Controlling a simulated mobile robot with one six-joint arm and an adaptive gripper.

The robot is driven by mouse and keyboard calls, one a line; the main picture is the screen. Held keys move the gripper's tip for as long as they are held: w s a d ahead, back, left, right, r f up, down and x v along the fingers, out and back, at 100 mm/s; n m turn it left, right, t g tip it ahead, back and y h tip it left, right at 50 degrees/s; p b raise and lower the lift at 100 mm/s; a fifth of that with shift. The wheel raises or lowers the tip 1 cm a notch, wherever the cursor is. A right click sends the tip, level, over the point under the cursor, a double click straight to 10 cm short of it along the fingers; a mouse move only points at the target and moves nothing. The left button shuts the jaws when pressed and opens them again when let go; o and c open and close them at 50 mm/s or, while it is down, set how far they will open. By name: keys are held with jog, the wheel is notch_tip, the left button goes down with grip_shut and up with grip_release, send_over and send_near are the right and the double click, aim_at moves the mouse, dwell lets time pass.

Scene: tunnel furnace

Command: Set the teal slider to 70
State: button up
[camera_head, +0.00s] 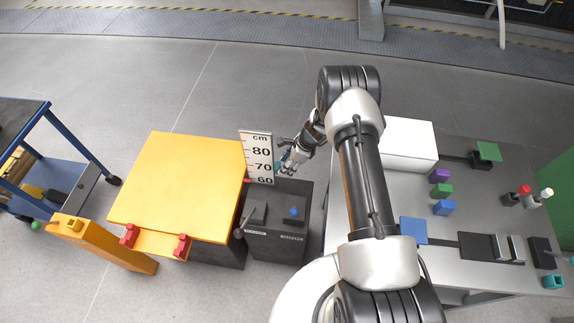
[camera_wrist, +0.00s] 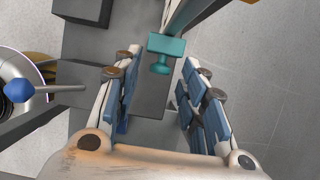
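The teal slider (camera_wrist: 166,47) has a block and a small round knob, and sits on an upright rail at the upper middle of the wrist view. In the head view, a small teal part of it (camera_head: 278,168) shows beside the white scale (camera_head: 257,152), near the 70 mark; its exact reading is unclear. My gripper (camera_wrist: 160,88) is open, its two blue-padded fingers apart. The knob lies ahead of the gap between the fingers, and nothing is held. In the head view, my gripper (camera_head: 287,165) is right of the scale and partly hides the slider.
A dark control box (camera_head: 280,235) with a blue-knobbed lever (camera_head: 294,212) stands below the scale. A yellow-topped table (camera_head: 180,185) is left of it. At right, a grey workbench (camera_head: 465,215) holds a white box (camera_head: 410,143) and coloured blocks. Open floor lies behind the scale.

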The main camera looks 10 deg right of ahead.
jog(key=v, duration=1.1)
jog(key=shift+r, duration=0.2)
